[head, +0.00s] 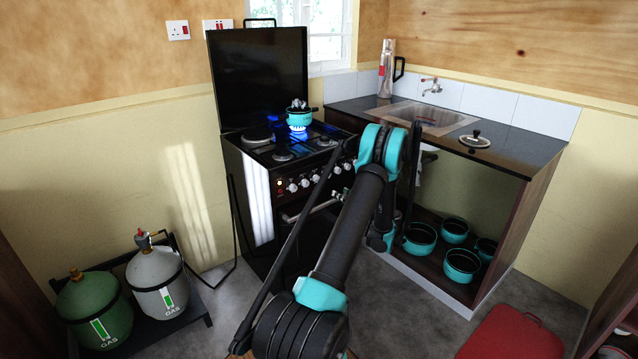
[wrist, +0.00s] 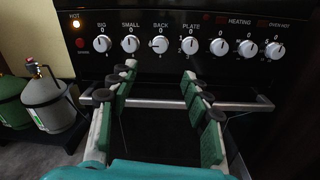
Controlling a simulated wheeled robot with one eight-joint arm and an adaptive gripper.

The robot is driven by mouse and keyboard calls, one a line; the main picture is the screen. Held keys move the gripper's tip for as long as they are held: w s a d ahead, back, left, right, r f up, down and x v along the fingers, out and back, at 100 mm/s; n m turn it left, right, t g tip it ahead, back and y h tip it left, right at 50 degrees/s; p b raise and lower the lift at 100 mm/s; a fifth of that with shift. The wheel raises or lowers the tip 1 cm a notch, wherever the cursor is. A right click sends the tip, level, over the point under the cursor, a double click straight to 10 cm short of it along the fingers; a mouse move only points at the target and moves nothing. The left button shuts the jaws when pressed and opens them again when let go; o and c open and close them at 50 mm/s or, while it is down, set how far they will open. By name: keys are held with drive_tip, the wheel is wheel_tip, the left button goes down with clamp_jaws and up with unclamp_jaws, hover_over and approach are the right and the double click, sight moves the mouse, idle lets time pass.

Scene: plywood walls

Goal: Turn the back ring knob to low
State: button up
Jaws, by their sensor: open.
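The black stove (head: 268,215) stands against the back wall with its lid up and a row of white knobs on its front. In the wrist view the back ring knob (wrist: 159,45) sits under the label BACK, third from the left. Its mark appears turned to the left, away from the 0 above it. In the head view a blue flame (head: 299,128) burns under a teal pot (head: 299,117) at the back of the hob. My gripper (wrist: 159,74) is open and empty, its fingers pointing at the panel below the BACK knob, apart from it. My arm hides it in the head view.
The small ring knob (wrist: 130,44) and plate knob (wrist: 190,46) flank the back knob closely. A silver oven handle (wrist: 160,103) runs below the panel, beneath my fingers. Gas bottles (head: 155,280) stand left; a sink counter (head: 500,150) stands right.

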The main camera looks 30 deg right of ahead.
sight(318, 180)
drive_tip(key=w, duration=0.4)
drive_tip(key=w+a, duration=0.1)
drive_tip(key=w, duration=0.9)
drive_tip(key=shift+a, duration=0.3)
clamp_jaws()
